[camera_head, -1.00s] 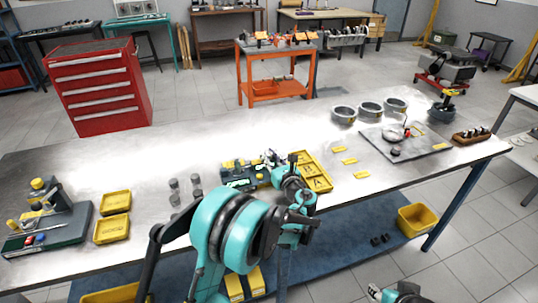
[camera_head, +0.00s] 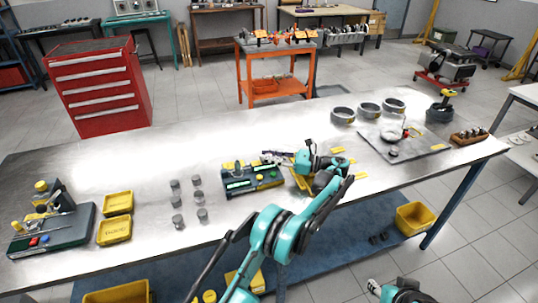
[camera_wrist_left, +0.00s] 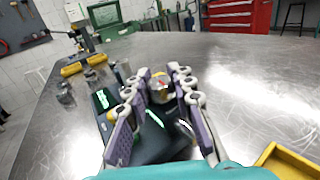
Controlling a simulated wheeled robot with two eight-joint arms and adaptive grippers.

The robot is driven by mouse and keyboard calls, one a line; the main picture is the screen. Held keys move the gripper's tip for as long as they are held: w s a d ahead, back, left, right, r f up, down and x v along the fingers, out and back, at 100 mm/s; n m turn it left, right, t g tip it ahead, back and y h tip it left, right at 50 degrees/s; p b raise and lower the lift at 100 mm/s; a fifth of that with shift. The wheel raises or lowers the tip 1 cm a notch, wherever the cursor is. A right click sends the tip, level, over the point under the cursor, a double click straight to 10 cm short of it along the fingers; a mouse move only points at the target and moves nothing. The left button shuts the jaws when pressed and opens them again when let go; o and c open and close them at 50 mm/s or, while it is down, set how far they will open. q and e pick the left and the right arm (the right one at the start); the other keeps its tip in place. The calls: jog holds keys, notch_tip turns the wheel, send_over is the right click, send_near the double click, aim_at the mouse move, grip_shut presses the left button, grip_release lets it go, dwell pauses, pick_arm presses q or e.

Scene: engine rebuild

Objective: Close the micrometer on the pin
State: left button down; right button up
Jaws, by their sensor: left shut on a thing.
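A dark fixture (camera_head: 240,183) with lit green displays stands near the middle of the bench. It also shows in the left wrist view, under the fingers, with one display (camera_wrist_left: 101,98) to their left. My left gripper (camera_head: 273,157) reaches over the fixture's right end from the right. The pin and the measuring faces cannot be made out. My right gripper is not in view; only part of my right arm shows at bottom.
Several small grey cylinders (camera_head: 177,202) stand left of the fixture. Yellow trays (camera_head: 115,230) lie further left, beside a grey stand (camera_head: 60,228). A yellow tray (camera_wrist_left: 285,160) is close to the gripper at right. Rings (camera_head: 343,115) and a plate (camera_head: 420,150) occupy the bench's right end.

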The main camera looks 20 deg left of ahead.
aim_at(268, 154)
pick_arm(q)
jog(key=shift+n+g, duration=0.6)
jog(key=shift+g, duration=0.7)
jog(key=c, duration=1.3)
grip_release()
notch_tip(268, 154, up, 10)
jog(key=shift+a, duration=0.1)
